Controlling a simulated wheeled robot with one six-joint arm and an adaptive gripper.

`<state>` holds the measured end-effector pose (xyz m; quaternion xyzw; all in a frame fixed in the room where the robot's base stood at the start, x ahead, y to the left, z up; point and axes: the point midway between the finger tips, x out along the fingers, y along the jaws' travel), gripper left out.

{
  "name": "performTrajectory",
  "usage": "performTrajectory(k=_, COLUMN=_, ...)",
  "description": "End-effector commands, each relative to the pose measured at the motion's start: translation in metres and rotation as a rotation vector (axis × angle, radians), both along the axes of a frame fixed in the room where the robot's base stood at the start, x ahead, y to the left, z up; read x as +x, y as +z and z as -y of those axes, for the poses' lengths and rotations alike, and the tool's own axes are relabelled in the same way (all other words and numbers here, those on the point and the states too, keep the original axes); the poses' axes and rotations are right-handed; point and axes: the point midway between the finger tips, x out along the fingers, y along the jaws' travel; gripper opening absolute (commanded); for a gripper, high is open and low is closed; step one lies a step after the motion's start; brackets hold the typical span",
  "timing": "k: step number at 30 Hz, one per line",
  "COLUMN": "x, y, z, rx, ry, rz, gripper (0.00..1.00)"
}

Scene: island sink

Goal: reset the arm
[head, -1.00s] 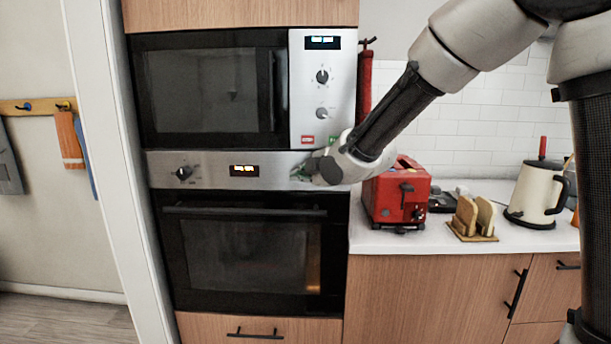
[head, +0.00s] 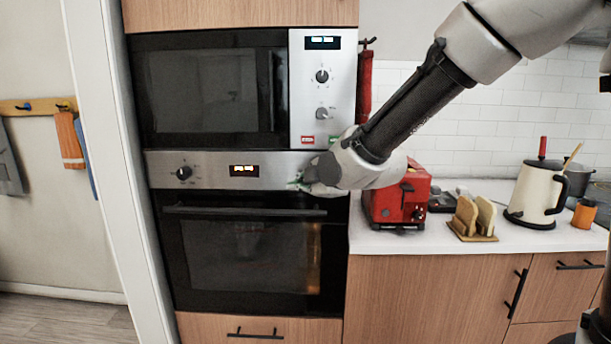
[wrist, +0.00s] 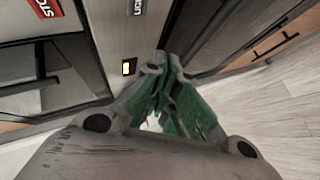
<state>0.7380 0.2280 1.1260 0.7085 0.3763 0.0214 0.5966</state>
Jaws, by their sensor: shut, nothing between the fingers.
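My gripper (head: 305,185) is at the end of my arm, in front of the oven's control panel at its right side. In the wrist view my gripper (wrist: 172,85) has its green-padded fingers together with nothing between them. In the head view the fingertips are small and partly hidden by the wrist. The oven (head: 245,250) has its door closed and a lit display. The microwave (head: 215,90) above it has its door closed, with a red and a green button low on its panel.
A red toaster (head: 398,200) stands on the counter close to my wrist, partly hidden by it. A toast rack (head: 475,215) with bread, a cream kettle (head: 536,190) and an orange cup (head: 584,213) stand farther right. Open floor (wrist: 270,110) shows in the wrist view.

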Motion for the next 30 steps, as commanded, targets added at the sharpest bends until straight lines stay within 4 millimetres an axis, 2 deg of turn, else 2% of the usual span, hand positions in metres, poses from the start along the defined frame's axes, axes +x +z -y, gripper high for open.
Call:
performTrajectory(k=12, x=-0.003, y=-0.003, z=0.001, rx=0.034, ry=-0.023, rz=-0.041, gripper=0.00)
performTrajectory(k=14, x=-0.008, y=-0.013, z=0.003, rx=0.059, ry=-0.054, rz=-0.124, gripper=0.00)
performTrajectory(k=17, x=-0.030, y=-0.051, z=0.015, rx=0.080, ry=-0.151, rz=-0.370, gripper=0.00)
performTrajectory(k=18, x=-0.045, y=-0.068, z=0.025, rx=0.080, ry=-0.208, rz=-0.487, gripper=0.00)
performTrajectory(k=19, x=-0.058, y=-0.077, z=0.034, rx=0.081, ry=-0.258, rz=-0.572, gripper=0.00)
performTrajectory(k=20, x=-0.070, y=-0.082, z=0.047, rx=0.085, ry=-0.317, rz=-0.649, gripper=0.00)
performTrajectory(k=22, x=-0.096, y=-0.086, z=0.087, rx=0.103, ry=-0.483, rz=-0.808, gripper=0.00)
performTrajectory(k=26, x=-0.142, y=-0.077, z=0.171, rx=0.165, ry=-0.817, rz=-1.010, gripper=0.00)
performTrajectory(k=30, x=-0.204, y=-0.054, z=0.266, rx=0.287, ry=-1.190, rz=-1.125, gripper=0.00)
